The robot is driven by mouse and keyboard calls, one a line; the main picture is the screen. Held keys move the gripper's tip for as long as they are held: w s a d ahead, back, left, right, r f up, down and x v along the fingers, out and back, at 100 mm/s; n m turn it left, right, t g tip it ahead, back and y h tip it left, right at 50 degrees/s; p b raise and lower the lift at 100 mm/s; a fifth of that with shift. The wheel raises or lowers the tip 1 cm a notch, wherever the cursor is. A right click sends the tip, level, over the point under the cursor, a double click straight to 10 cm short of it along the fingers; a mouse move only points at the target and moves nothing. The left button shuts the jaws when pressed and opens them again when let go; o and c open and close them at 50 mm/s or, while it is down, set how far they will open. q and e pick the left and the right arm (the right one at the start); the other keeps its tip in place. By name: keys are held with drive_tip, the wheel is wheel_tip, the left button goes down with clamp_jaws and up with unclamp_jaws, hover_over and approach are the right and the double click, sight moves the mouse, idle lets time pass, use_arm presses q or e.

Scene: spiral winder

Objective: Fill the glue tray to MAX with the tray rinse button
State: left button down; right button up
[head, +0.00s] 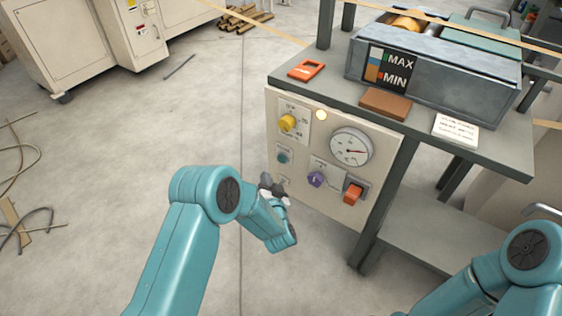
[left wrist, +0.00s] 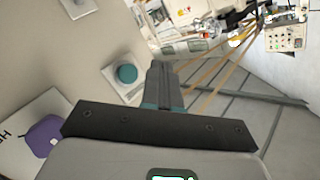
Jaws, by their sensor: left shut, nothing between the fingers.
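The glue tray (head: 455,88) is a grey metal trough on the bench, with a MAX/MIN level sign (head: 390,70) on its front. Coloured bars show on the sign, but I cannot tell the exact level. A round teal button (head: 283,158) sits on the cream control panel; its label is too small to read. The teal button also shows in the left wrist view (left wrist: 126,74), beside the fingertips. My left gripper (head: 273,186) is shut and empty, in front of the panel's lower left. I cannot tell whether it touches anything. My right gripper is out of view.
The panel also bears a yellow knob (head: 288,122), a purple knob (head: 316,179), a gauge (head: 351,147) and an orange switch (head: 353,193). A lit lamp (head: 321,114) is near its top. A brown block (head: 386,105) lies on the bench.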

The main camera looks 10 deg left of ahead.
sight(282, 159)
use_arm(q)
drive_tip(key=shift+w+d+b, duration=0.3)
drive_tip(key=shift+w, duration=0.45)
drive_tip(key=shift+w+d+b, duration=0.25)
drive_tip(key=shift+w, duration=0.55)
drive_tip(key=shift+w+d+b, duration=0.3)
drive_tip(key=shift+w, duration=0.45)
drive_tip(key=shift+w, duration=0.15)
drive_tip(key=shift+w+d, duration=0.1)
drive_tip(key=shift+w, duration=0.15)
drive_tip(key=shift+w+d+b, duration=0.15)
drive_tip(key=shift+w+b, duration=0.25)
drive_tip(key=shift+b, duration=0.1)
idle(0.6)
drive_tip(key=shift+s, duration=0.1)
idle(3.8)
drive_tip(key=shift+s+a+p, duration=0.25)
drive_tip(key=shift+s+p, duration=0.1)
drive_tip(key=shift+s, duration=0.35)
